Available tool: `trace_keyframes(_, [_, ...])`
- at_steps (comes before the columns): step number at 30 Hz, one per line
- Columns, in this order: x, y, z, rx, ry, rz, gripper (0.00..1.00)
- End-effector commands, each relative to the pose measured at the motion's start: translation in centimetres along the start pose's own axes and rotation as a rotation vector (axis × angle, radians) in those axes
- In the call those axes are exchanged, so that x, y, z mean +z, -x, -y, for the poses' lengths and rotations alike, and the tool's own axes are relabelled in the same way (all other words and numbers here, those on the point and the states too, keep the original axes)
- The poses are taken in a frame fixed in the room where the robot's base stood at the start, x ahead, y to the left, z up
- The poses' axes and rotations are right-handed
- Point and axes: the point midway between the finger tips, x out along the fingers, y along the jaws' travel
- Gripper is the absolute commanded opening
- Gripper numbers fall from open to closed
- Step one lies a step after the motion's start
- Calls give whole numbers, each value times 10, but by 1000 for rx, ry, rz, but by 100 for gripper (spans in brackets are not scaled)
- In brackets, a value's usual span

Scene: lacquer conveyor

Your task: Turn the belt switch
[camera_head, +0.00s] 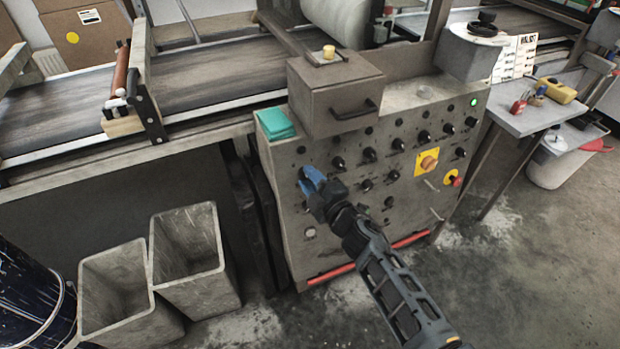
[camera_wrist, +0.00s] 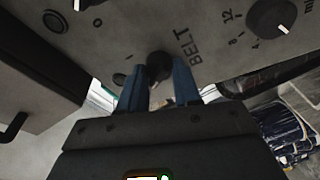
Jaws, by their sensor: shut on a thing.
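The belt switch (camera_wrist: 159,64) is a dark round knob on the grey panel, beside the printed word BELT, in the wrist view. My gripper (camera_wrist: 160,82) has its two blue fingers on either side of this knob and is shut on it. In the head view my gripper (camera_head: 313,178) reaches the left part of the control panel (camera_head: 290,222), and it hides the knob there. Small marks stand near the knob, but its exact setting is hard to tell.
Several other black knobs, a yellow-backed orange switch (camera_head: 428,162) and a red button (camera_head: 456,181) share the panel. A grey box with a handle (camera_head: 340,95) and a teal stack (camera_head: 275,123) sit on top. Two grey bins (camera_head: 193,262) stand at left.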

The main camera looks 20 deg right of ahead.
Motion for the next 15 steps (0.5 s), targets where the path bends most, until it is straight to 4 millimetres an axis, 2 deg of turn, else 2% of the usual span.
trace_keyframes(8, [0,0,0,-1,3,0,2])
trace_keyframes(9, [0,0,0,-1,3,0,35])
trace_keyframes(15, [0,0,0,-1,1,0,54])
